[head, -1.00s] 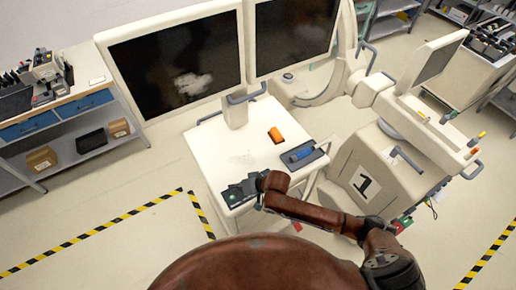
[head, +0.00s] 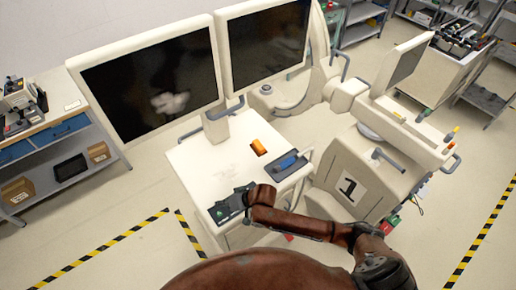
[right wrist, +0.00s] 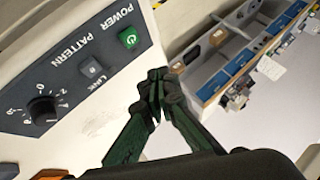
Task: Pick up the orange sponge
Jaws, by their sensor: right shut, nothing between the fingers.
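The orange sponge (head: 258,147) lies on the white top of the cart (head: 195,155), behind a dark tray with a blue item. My right gripper (head: 230,206) is at the cart's front left corner, in front of the sponge and apart from it. In the right wrist view its green fingers (right wrist: 155,95) are shut with nothing between them. Orange-brown patches show at that view's lower left edge, too cut off to identify. My left gripper is not in view.
The dark tray (head: 287,166) sits right of my right gripper. Two large monitors (head: 150,85) rise behind the cart top. A control panel with a knob (right wrist: 42,110) and green power button (right wrist: 129,38) is close to the fingers. A machine marked 1 (head: 348,187) stands at right.

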